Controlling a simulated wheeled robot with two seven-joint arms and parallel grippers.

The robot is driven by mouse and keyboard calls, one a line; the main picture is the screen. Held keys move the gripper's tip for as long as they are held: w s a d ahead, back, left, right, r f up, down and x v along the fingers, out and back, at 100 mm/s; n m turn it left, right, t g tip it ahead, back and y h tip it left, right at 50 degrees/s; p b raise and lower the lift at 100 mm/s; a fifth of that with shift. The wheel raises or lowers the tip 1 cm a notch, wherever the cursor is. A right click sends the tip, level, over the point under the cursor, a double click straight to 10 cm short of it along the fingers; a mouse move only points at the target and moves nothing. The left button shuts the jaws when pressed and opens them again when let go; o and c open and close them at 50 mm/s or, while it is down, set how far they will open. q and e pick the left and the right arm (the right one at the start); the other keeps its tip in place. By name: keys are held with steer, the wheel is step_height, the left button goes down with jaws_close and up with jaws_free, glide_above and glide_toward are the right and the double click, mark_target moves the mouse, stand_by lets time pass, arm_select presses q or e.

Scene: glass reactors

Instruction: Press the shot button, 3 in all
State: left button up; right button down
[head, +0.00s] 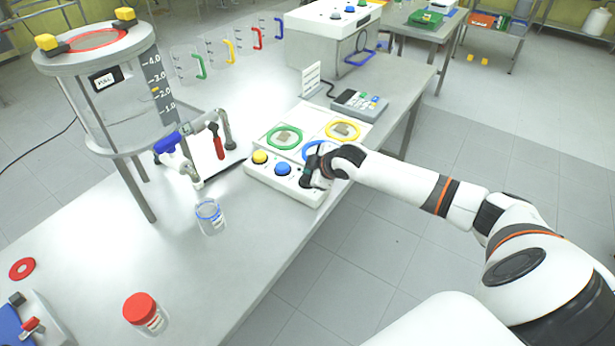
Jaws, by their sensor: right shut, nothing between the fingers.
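A white button panel (256,180) stands on the table. Its front strip carries a yellow button (260,157) and a blue button (283,169). Labels are too small to read, so I cannot tell which is the shot button. My right gripper (308,182) is shut and empty, pointing down over the right end of that strip. It hides whatever is there, and I cannot tell whether it touches the panel. My left gripper is out of view.
Green (284,138), yellow (343,130) and blue (312,151) rings lie on the panel's top. A glass vessel (110,95), a clear jar (210,217) and a red-lidded jar (145,314) stand left. The table's front middle is clear.

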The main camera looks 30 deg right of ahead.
steer(key=shift+f, duration=0.25)
steer(key=shift+f, duration=0.5)
stand_by(0.6)
steer(key=shift+r, duration=0.1)
steer(key=shift+r+p, duration=0.8)
steer(key=shift+p, duration=0.1)
steer(key=shift+r, duration=0.1)
step_height(320, 180, up, 5)
steer(key=p, duration=0.5)
stand_by(2.3)
